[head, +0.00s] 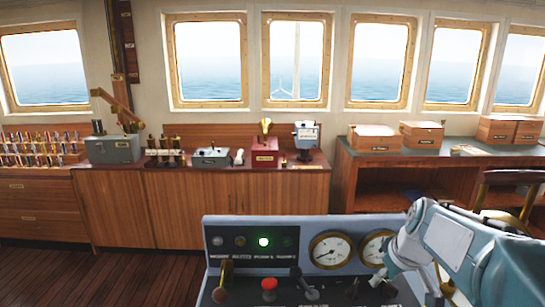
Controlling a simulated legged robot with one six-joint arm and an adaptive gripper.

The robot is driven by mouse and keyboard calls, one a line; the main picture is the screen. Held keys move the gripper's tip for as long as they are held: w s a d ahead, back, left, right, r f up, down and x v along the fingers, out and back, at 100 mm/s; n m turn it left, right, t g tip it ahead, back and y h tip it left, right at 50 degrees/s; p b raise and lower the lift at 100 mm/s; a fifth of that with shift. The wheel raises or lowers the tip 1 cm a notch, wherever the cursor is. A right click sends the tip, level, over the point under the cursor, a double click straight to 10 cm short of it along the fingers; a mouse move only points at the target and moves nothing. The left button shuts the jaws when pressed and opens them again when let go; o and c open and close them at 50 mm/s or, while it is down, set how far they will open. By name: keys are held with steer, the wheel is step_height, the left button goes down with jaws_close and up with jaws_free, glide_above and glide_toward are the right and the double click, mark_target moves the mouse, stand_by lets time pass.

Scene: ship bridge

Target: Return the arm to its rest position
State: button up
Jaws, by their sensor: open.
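My arm, pale teal and white, reaches in from the right edge in the head view and bends down over the right end of a grey control console (290,222). My gripper (408,282) is low at the right, over the console's right part, and is partly cut off by the bottom edge. It is open, and I see nothing held in it. Its fingertips are not clearly shown. The console has a lit green lamp (264,242), a round gauge (331,250) and a second gauge (376,248) partly covered by my arm. A red knob (269,284) and levers stand on its sloping top.
Wooden cabinets (200,208) line the back wall, bearing a grey box (113,148), a red box (264,154) and other instruments. A dark-topped desk (400,157) with wooden boxes is at the back right. A chair (512,185) stands at the right. Wooden floor (100,270) is clear at the left.

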steer(key=s+a+m, duration=0.1)
steer(key=s+a, duration=0.1)
steer(key=s, duration=0.4)
steer(key=s+a+m+t+h, duration=0.1)
steer(key=s+a, duration=0.2)
steer(key=s, duration=0.4)
steer(key=s+a+m, duration=0.2)
steer(key=s+a, duration=0.1)
steer(key=s, duration=0.4)
steer(key=shift+a+r+t, duration=0.25)
steer(key=shift+r+t, duration=0.05)
steer(key=shift+r, duration=0.15)
steer(key=shift+d, duration=0.1)
